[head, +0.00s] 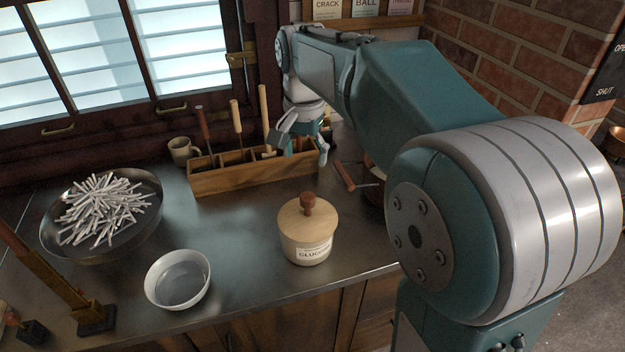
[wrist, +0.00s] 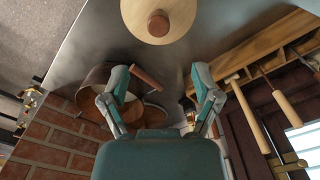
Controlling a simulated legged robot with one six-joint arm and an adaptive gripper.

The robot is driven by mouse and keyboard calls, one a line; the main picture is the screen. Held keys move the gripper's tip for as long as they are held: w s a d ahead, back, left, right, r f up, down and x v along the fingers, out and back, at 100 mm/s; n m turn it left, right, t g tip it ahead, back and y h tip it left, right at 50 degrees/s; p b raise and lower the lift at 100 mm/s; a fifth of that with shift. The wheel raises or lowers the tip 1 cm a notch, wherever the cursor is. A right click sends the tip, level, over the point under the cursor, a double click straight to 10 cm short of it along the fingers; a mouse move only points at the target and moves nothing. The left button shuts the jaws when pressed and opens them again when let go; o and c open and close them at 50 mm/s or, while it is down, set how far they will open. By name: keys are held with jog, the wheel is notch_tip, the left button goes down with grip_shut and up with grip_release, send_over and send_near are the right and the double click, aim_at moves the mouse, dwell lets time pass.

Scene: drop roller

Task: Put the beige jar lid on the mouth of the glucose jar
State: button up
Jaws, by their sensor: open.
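The glucose jar (head: 306,250) stands upright on the metal counter, with a label on its front. The beige jar lid (head: 291,222), with a red-brown knob, sits on top of the jar's mouth and looks level. The lid also shows at the top of the wrist view (wrist: 178,18), hiding the jar below it. My gripper (head: 298,150) is behind the jar, above the counter near the wooden tool rack. In the wrist view my gripper (wrist: 168,83) is open with nothing between its fingers, apart from the lid.
The wooden tool rack (head: 225,182) holds several handled tools. A red-handled tool (head: 343,177) lies right of the rack. A white bowl (head: 177,279) and a wide pan of white sticks (head: 147,222) stand left of the jar. Counter between bowl and jar is clear.

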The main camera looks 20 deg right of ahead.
jog(key=s+f+n+t, duration=0.2)
jog(key=s+n, duration=0.2)
jog(key=s, duration=0.6)
jog(key=s+f+n+t, duration=0.2)
jog(key=s+n+t, duration=0.1)
jog(key=s, duration=0.7)
jog(key=shift+s+n+t, duration=0.3)
jog(key=shift+n, duration=0.2)
